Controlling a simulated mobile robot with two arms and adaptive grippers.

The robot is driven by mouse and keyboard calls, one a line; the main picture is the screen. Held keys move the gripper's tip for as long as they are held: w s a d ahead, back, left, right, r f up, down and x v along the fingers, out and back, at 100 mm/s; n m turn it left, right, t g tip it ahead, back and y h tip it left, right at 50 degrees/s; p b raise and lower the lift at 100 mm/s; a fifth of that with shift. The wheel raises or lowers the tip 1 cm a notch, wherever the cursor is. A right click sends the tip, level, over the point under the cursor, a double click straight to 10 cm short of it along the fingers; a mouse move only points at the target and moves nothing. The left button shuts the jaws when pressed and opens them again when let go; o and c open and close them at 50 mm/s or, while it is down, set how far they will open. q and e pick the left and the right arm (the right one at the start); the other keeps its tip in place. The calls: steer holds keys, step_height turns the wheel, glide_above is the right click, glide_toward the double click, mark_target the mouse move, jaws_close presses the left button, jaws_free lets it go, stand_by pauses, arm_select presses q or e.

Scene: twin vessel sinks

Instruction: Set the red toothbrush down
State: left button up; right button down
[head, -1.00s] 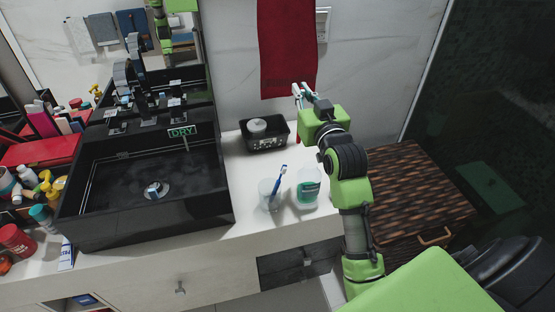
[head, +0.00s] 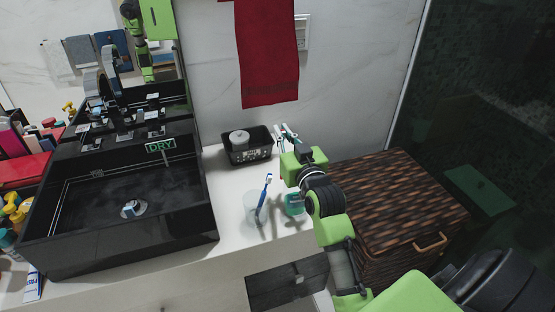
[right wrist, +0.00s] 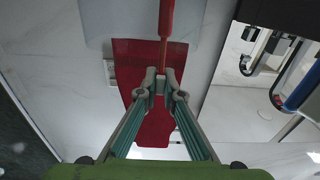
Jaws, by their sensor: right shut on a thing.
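My right gripper (head: 285,131) is shut on the red toothbrush (right wrist: 166,20), with its fingertips (right wrist: 160,88) around the thin part in the right wrist view. The red handle extends past the fingertips toward the top of that view. In the head view the gripper is just right of the black tray, over the back of the white counter (head: 230,205). The toothbrush is not clearly visible there, and I cannot tell whether it touches the counter. My left gripper is not in view.
A black tray (head: 262,155) holds a round white item. A clear cup with a blue toothbrush (head: 265,188) and a green bottle (head: 293,204) stand in front. A black sink (head: 180,235) is left, a red towel (head: 268,60) hangs behind, and a wicker hamper (head: 400,190) stands right.

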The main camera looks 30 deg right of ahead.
steer(key=shift+f, duration=2.8)
steer(key=shift+f, duration=0.15)
steer(key=c, duration=2.2)
jaws_free()
steer(key=shift+r, duration=0.2)
steer(key=b+v, duration=0.1)
steer(key=v, duration=1.1)
